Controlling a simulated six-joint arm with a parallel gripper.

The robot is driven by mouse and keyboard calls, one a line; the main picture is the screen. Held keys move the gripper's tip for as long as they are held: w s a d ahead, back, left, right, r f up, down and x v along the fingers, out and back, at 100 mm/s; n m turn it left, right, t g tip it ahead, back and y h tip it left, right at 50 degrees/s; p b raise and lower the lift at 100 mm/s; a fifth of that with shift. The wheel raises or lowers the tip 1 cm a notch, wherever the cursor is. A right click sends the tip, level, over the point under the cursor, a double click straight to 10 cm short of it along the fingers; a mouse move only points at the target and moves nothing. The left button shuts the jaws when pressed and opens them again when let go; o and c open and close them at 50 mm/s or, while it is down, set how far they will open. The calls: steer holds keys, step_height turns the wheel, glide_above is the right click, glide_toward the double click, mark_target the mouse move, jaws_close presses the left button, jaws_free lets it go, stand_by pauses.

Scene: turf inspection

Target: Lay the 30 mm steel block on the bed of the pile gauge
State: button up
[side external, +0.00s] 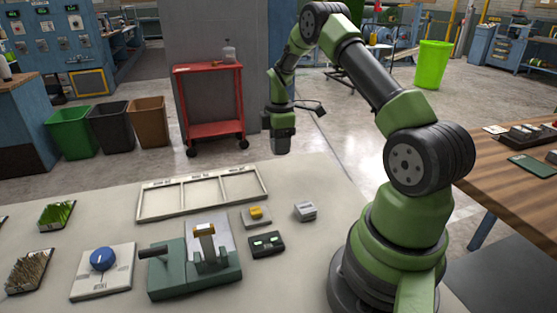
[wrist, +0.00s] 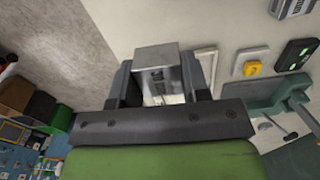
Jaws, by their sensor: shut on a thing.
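My gripper (side external: 283,147) is shut and hangs in the air beyond the table's back edge, behind and to the right of the pile gauge. In the wrist view a grey steel block (wrist: 156,68) with dark, hard-to-read lettering sits between its jaws. In the side view I cannot make the block out apart from the dark jaws. The pile gauge (side external: 170,276) is a green bench device with a pale plate and a brass-coloured piece on an upright. Part of it shows at the right of the wrist view (wrist: 268,108). Nothing I can identify as a block lies on it.
A second grey block (side external: 305,210) stands right of a yellow-buttoned plate (side external: 256,215). A black box with green displays (side external: 267,244) sits beside the gauge. A three-bay frame (side external: 202,193) lies behind it. A blue-knob dial (side external: 102,260) and turf samples (side external: 56,215) are left.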

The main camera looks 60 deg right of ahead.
steer(key=shift+r, duration=0.9)
steer(key=w+a+r, duration=0.1)
steer(key=w+a, duration=0.2)
steer(key=a, duration=2.3)
steer(key=shift+n, duration=0.3)
steer(key=f, duration=0.2)
steer(key=a+f, duration=0.1)
steer(key=f, duration=0.2)
steer(key=shift+s+f, duration=0.15)
steer(key=shift+f, duration=2.25)
steer(key=shift+f, duration=0.15)
steer(key=o, duration=1.2)
steer(key=shift+c, duration=0.2)
